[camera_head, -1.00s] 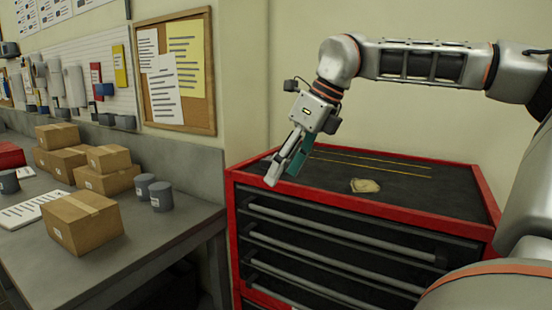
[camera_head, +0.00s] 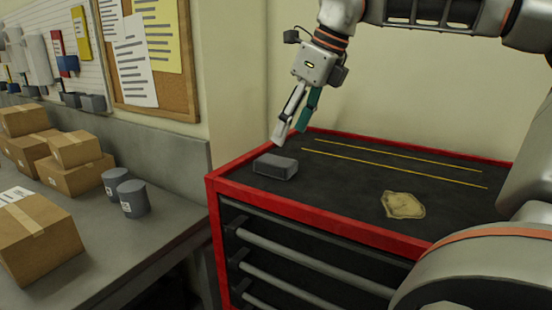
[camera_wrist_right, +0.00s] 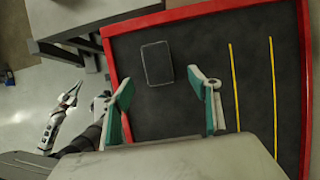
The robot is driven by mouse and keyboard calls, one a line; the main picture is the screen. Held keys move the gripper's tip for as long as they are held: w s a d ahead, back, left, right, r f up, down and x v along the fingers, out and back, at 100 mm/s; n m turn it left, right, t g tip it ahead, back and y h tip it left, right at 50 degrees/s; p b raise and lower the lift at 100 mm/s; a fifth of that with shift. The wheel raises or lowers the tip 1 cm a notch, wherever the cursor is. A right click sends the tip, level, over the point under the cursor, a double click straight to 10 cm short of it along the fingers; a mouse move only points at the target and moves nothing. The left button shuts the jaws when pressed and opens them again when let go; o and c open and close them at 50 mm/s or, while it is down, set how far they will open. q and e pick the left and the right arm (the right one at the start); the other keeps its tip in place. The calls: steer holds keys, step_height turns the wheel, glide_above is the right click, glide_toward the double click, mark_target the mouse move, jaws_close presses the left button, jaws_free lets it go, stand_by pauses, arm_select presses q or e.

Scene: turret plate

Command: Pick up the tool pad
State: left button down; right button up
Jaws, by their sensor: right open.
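A dark grey block (camera_head: 276,167), which I take to be the tool pad, lies flat on the black top of the red cabinet, near its left end. It also shows in the right wrist view (camera_wrist_right: 157,63), just beyond the fingertips. My right gripper (camera_head: 289,135) is above and slightly right of the block, pointing down, open and empty. Its two teal-padded fingers are spread apart in the wrist view (camera_wrist_right: 161,80), with the block apart from them. My left gripper (camera_wrist_right: 68,97) shows small at the left of the wrist view; its finger opening is too small to judge.
The cabinet has a raised red rim (camera_head: 300,217) and two yellow lines. A tan cloth-like patch (camera_head: 403,205) lies right of the block. A grey workbench (camera_head: 150,235) with cardboard boxes (camera_head: 35,235) and grey canisters (camera_head: 131,199) stands at the left. Cabinet top around the block is clear.

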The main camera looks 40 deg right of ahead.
mark_target(277, 160)
steer(key=shift+w+d, duration=0.1)
steer(key=shift+d, duration=0.05)
steer(key=shift+w+f, duration=0.15)
steer(key=shift+f, duration=0.05)
steer(key=x, duration=0.4)
steer(key=a+x, duration=0.1)
steer(key=x, duration=0.1)
steer(key=shift+a+f, duration=0.1)
steer(key=shift+f, duration=0.2)
steer(key=shift+w+f, duration=0.15)
steer(key=shift+f+b, duration=0.25)
steer(key=shift+b, duration=0.1)
steer(key=shift+c, duration=0.3)
steer(key=c, duration=1)
